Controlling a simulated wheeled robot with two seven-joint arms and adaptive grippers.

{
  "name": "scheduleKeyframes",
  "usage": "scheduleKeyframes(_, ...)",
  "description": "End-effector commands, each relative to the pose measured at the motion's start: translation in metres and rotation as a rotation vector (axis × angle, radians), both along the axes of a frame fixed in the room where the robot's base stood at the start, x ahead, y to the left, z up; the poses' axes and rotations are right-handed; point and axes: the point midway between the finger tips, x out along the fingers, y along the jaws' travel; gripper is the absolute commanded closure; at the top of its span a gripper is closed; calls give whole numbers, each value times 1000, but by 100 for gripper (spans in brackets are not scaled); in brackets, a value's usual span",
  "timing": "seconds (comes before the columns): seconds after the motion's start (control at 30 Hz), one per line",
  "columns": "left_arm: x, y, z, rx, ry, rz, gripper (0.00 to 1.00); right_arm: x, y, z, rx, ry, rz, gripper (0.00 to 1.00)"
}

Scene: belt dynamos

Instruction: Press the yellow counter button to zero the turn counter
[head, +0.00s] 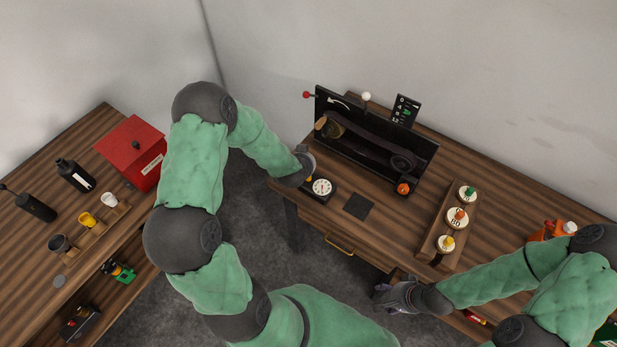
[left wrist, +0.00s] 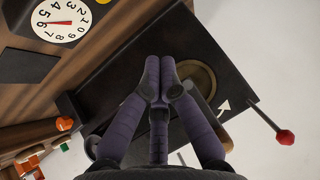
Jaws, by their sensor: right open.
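The turn counter (head: 321,187) is a white round dial on a dark block near the table's left edge; its dial also shows at top left of the left wrist view (left wrist: 60,20). The yellow counter button (left wrist: 103,1) is cut by the top edge of that view, beside the dial. My left gripper (left wrist: 160,60) has its purple fingertips together, with nothing visible between them. It is over the black panel, apart from the button in the picture. In the head view my arm hides it. My right gripper (head: 385,294) is open at the table's front edge.
The black belt panel (head: 375,140) with a crank, pulleys and red knob (left wrist: 284,137) stands behind the counter. A dark square mat (head: 358,206) lies right of the counter. A wooden tray (head: 432,240) of round pieces is farther right. A side bench holds a red box (head: 130,148).

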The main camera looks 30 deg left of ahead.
Motion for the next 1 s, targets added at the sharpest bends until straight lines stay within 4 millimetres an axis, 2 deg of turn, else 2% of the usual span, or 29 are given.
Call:
scheduleKeyframes(0.03,0,0,-9,0,1,0,100,0,0,-7,0,0,0,40)
scheduleKeyframes(0.53,0,0,-69,-1,1,0,100,0,0,-55,0,0,0,40)
scheduleKeyframes(0.7,0,0,-77,-1,1,0,100,0,0,-61,0,0,0,40)
scheduleKeyframes(1.0,0,0,-76,-1,1,0,100,0,0,-60,0,0,0,40)
